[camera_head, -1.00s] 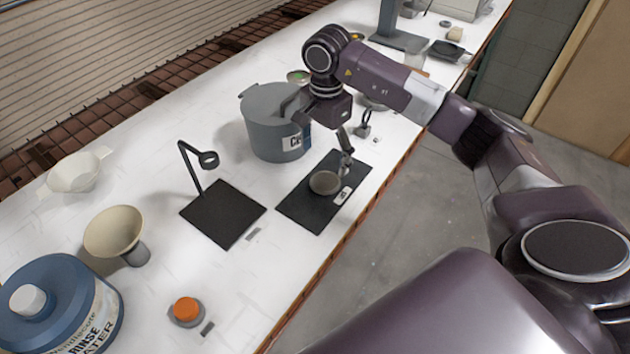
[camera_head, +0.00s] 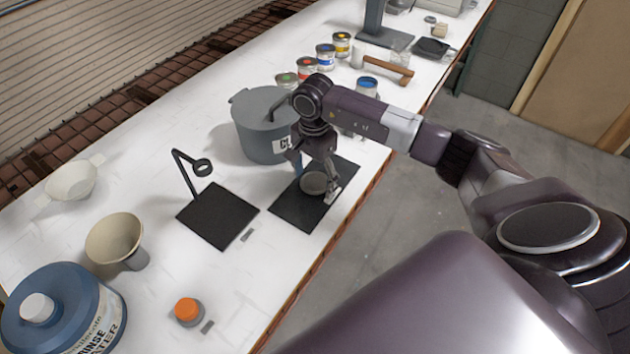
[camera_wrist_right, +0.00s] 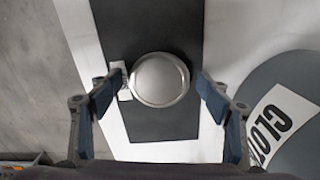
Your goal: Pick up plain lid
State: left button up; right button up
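The plain lid (camera_head: 314,183) is a round grey metal disc lying on a black mat (camera_head: 290,213). It also shows in the right wrist view (camera_wrist_right: 159,79), centred between the fingers, with the mat (camera_wrist_right: 165,125) under it. My right gripper (camera_head: 322,183) is over the mat, pointing down around the lid. In the right wrist view my right gripper (camera_wrist_right: 162,92) is open, one finger on each side of the lid with gaps between. A small white label (camera_wrist_right: 124,80) lies by the left finger. My left gripper is not in view.
A grey lidded bucket (camera_head: 262,128) stands just left of my right gripper. A black stand with a ring (camera_head: 198,167) and a second black mat (camera_head: 218,216) are further left. Several paint cans, a hammer (camera_head: 388,68) and the table edge lie beyond and right.

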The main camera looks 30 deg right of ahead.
jog(key=c, duration=0.6)
jog(key=shift+o, duration=0.2)
jog(key=shift+r, duration=0.1)
